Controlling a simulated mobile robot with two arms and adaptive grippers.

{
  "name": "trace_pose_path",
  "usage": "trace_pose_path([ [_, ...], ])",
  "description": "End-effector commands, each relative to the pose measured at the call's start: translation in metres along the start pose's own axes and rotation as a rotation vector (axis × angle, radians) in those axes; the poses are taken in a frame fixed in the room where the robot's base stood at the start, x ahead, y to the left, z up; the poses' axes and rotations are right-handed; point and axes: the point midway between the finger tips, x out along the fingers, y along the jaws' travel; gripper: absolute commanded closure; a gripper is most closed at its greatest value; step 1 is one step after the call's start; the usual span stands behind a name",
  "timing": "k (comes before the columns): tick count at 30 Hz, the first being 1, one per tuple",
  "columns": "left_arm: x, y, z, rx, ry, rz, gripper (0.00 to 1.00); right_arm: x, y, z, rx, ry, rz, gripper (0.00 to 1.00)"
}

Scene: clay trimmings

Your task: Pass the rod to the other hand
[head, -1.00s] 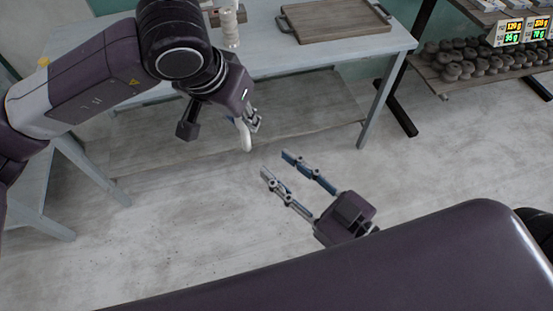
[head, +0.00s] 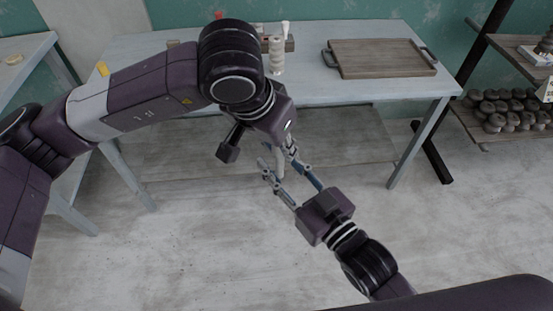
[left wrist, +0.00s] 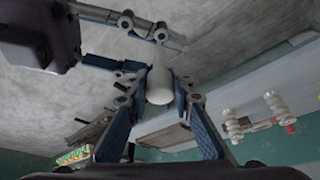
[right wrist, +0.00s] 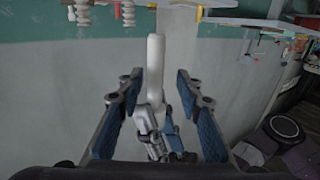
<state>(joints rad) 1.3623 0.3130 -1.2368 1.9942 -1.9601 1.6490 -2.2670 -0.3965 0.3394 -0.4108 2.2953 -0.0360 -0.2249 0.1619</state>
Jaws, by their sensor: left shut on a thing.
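A white rod (head: 280,164) is held by my left gripper (head: 289,148) and hangs below it, in front of the table. In the left wrist view the rod (left wrist: 159,86) stands out between the left fingers. My right gripper (head: 278,165) is open, and its fingers reach up on either side of the rod. In the right wrist view the rod (right wrist: 156,68) lies between the two spread fingers, with gaps showing at both sides. The left gripper (right wrist: 155,135) shows there too, low between them. The left fingers partly hide the rod's held end.
A grey-blue table (head: 330,96) stands behind the grippers, bearing a wooden tray (head: 385,58) and a white spindle-like piece (head: 277,56). A shelf of dark round pieces (head: 495,112) is at the right. Floor below the grippers is clear.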

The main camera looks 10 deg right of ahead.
Motion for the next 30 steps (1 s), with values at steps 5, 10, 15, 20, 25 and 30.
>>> trace_pose_path([
  [5, -0.0002, 0.0001, -0.0002, 0.0, 0.001, 0.0, 1.0, 0.0067, -0.0004, -0.0009, 0.001, 0.002, -0.001, 0.67],
  [10, -0.0002, 0.0001, -0.0002, 0.0, 0.001, 0.0, 1.0, 0.0069, -0.0004, -0.0005, 0.001, 0.001, -0.001, 0.67],
  [15, -0.0002, 0.0001, -0.0002, 0.0, 0.001, 0.0, 1.0, 0.0067, -0.0004, -0.0004, 0.001, 0.001, -0.001, 0.78],
  [20, -0.0002, 0.0001, -0.0005, 0.0, 0.002, 0.0, 1.0, 0.0066, -0.0007, -0.0006, 0.001, 0.001, -0.001, 0.96],
  [25, -0.0004, 0.0002, -0.0018, -0.001, 0.006, 0.001, 1.0, 0.0064, -0.0023, -0.0012, 0.003, 0.003, -0.004, 1.0],
  [30, -0.0003, 0.0002, -0.0015, -0.001, 0.004, 0.001, 0.6, 0.0064, -0.002, -0.0014, 0.002, 0.003, -0.004, 1.0],
])
